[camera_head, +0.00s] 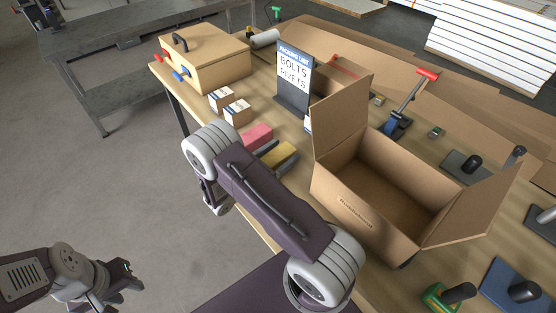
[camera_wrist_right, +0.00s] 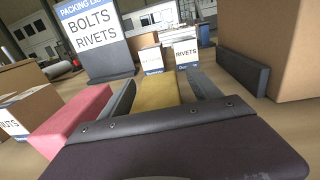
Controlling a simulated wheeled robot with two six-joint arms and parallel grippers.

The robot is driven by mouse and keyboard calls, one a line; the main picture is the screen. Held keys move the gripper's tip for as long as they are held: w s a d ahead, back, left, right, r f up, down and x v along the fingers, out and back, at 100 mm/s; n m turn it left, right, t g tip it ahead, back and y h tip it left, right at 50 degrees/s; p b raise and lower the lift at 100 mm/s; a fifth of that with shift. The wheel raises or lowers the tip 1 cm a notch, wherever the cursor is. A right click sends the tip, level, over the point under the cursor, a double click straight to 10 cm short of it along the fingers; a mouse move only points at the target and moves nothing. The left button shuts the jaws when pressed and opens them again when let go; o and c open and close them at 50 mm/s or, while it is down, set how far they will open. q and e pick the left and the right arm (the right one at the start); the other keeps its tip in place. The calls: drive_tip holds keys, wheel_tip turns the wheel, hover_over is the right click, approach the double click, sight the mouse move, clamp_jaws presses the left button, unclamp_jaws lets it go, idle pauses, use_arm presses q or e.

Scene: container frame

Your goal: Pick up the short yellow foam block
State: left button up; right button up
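The short yellow foam block (camera_head: 280,155) lies on the workbench, partly hidden by my right arm in the head view. In the right wrist view, the yellow block (camera_wrist_right: 156,94) sits between the two fingers of my right gripper (camera_wrist_right: 160,92). The fingers are spread along both sides of it, with narrow gaps visible, and its near end is hidden by the gripper body. A pink-red block (camera_wrist_right: 78,120) lies just left of the left finger; it also shows in the head view (camera_head: 257,135). My left gripper (camera_head: 118,288) is low at the left, over the floor, apparently open and empty.
An open cardboard box (camera_head: 345,200) stands right of the yellow block. A packing list sign (camera_head: 293,76) and small labelled cartons (camera_head: 237,112) stand behind. A dark grey upright piece (camera_wrist_right: 242,72) is right of the gripper. A wooden toolbox (camera_head: 205,58) sits further back.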

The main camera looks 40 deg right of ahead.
sight(282, 152)
drive_tip(key=c, duration=1.1)
drive_tip(key=shift+r, duration=0.55)
drive_tip(key=shift+c, duration=0.2)
wheel_tip(282, 152, up, 3)
drive_tip(key=shift+r+p, duration=0.1)
drive_tip(key=shift+p, duration=0.2)
drive_tip(key=w+d+r, duration=0.6)
drive_tip(key=w+d, duration=0.1)
drive_tip(key=d, duration=0.2)
drive_tip(key=shift+d+r, duration=0.2)
drive_tip(key=shift+r, duration=0.15)
drive_tip(key=shift+a, duration=0.1)
